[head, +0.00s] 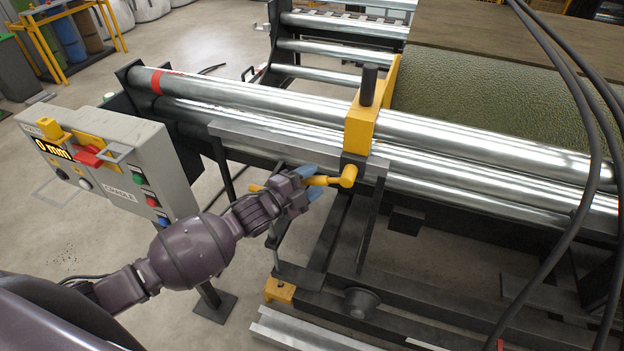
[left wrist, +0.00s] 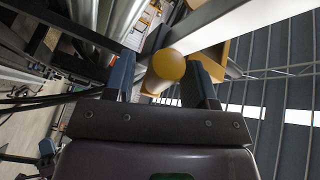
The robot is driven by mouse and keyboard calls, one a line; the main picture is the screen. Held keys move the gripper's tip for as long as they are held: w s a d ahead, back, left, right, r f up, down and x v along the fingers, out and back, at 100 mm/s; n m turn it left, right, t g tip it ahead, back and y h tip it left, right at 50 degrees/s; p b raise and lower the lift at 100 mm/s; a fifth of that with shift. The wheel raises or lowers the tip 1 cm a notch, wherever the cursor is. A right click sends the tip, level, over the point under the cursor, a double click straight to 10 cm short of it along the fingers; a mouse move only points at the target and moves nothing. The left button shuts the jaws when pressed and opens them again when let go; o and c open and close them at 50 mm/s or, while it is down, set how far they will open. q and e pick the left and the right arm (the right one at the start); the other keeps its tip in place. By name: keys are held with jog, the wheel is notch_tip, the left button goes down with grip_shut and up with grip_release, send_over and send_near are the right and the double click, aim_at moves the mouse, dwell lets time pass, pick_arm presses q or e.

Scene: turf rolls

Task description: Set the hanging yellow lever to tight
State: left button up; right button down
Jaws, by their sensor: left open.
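The yellow lever (head: 330,181) extends left in the head view from its pivot (head: 349,176), below the yellow clamp block (head: 361,128) on the steel rollers. My left gripper (head: 304,179) is at the lever, with its blue fingers open around it. A yellow end (head: 256,188) shows past the gripper on the left. In the left wrist view, a round yellow end (left wrist: 166,65) of the lever lies between the two open fingers (left wrist: 162,70), with a small gap by the right finger. The fingers hide part of the lever. My right gripper is not in view.
A grey control box (head: 120,165) with a "0 mm" display and coloured buttons stands left of my arm. Long rollers (head: 240,98) and a grey rail (head: 270,142) lie just behind the gripper. A green turf roll (head: 480,95) is at right. Black cables (head: 590,130) hang at right.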

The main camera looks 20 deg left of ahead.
pick_arm(q)
jog(key=shift+w+d, duration=0.1)
jog(key=shift+w, duration=0.05)
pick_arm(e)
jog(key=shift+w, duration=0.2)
pick_arm(q)
jog(key=shift+c, duration=0.9)
grip_shut()
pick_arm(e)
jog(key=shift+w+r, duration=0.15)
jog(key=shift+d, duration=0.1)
